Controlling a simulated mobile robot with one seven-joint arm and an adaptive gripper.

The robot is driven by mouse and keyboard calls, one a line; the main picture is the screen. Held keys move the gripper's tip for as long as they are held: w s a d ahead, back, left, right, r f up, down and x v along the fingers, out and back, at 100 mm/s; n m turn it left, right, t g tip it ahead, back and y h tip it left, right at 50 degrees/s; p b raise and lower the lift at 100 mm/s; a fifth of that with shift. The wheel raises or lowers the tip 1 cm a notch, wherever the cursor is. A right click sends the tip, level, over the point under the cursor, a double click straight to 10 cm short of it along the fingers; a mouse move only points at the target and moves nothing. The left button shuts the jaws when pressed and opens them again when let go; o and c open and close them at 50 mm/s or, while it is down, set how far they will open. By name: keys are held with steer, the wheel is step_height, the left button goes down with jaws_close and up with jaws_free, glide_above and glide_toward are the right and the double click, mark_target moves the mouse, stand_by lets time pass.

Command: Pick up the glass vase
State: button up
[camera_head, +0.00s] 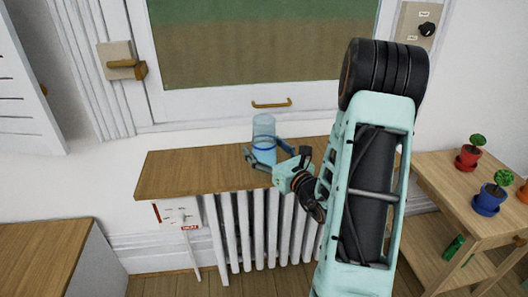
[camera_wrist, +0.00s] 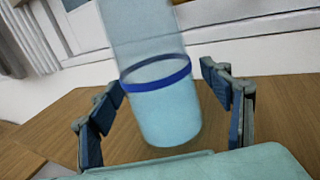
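The glass vase (camera_head: 264,127) is a clear bluish cylinder with a dark blue band and a paler blue lower part. It stands on the wooden shelf (camera_head: 180,172) above the radiator. It also shows large in the wrist view (camera_wrist: 165,118), its top cut off by the frame edge. My gripper (camera_head: 264,149) is open at the vase, one finger on each side. In the wrist view, my gripper (camera_wrist: 158,82) shows gaps between both fingers and the glass. The vase's base is partly hidden in the head view by my gripper.
A white radiator (camera_head: 243,228) is under the shelf. A window with a brass handle (camera_head: 271,104) is behind it. A wooden side table (camera_head: 437,178) at right holds a red pot (camera_head: 467,158) and a blue pot (camera_head: 488,202) with plants. A wooden cabinet (camera_head: 40,258) is at lower left.

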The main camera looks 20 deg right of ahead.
mark_target(269, 139)
steer(key=shift+r, duration=0.1)
steer(key=c, duration=1.7)
steer(key=shift+r, duration=0.5)
steer(key=r+p, duration=0.1)
steer(key=r, duration=0.2)
steer(key=shift+s+a+r+p, duration=0.15)
steer(key=shift+s+r+p, duration=0.15)
steer(key=shift+s+p, duration=0.1)
steer(key=s+a+r+p, duration=0.1)
steer(key=s+r+p, duration=0.4)
steer(key=s+r, duration=0.1)
steer(key=shift+s+a+p, duration=0.3)
steer(key=shift+a, duration=0.05)
